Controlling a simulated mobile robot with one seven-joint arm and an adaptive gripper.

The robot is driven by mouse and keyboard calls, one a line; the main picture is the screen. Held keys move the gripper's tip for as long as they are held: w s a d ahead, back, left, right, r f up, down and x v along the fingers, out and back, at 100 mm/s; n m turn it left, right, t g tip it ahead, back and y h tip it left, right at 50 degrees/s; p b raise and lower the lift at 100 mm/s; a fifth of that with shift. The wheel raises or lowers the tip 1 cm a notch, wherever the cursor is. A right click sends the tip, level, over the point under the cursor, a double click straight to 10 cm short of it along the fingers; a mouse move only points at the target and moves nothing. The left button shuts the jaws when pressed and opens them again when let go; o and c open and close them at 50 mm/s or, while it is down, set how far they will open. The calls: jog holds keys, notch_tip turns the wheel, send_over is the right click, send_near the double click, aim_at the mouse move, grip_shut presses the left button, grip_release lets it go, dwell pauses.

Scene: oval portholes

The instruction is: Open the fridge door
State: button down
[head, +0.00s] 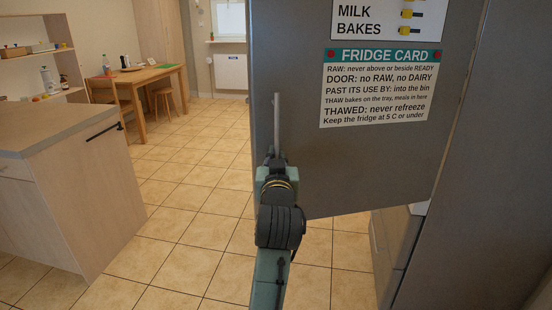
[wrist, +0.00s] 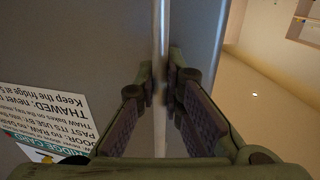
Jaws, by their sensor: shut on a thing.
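The grey fridge door (head: 350,165) fills the middle of the head view and carries a white fridge card (head: 378,95). Its lower edge juts out to the left, past the lower front of the fridge, so the door stands partly open. A thin upright bar handle (head: 277,120) runs near its left edge. My gripper (head: 275,160) is shut on the lower part of this handle. In the wrist view the handle (wrist: 160,40) passes between the two fingers (wrist: 160,85). The inside of the fridge is hidden behind the door.
A lower drawer front (head: 390,245) shows beneath the door. A counter (head: 65,190) with a dark bar handle stands at the left. A wooden table (head: 140,78) with stools is at the back left. Open tiled floor (head: 190,190) lies between counter and door.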

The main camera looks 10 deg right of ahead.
jog(key=shift+a, duration=0.1)
jog(key=c, duration=2)
grip_release()
jog(key=shift+o, duration=0.2)
jog(key=s+a, duration=0.1)
jog(key=s, duration=0.6)
jog(key=shift+s, duration=0.2)
jog(key=shift+a, duration=0.1)
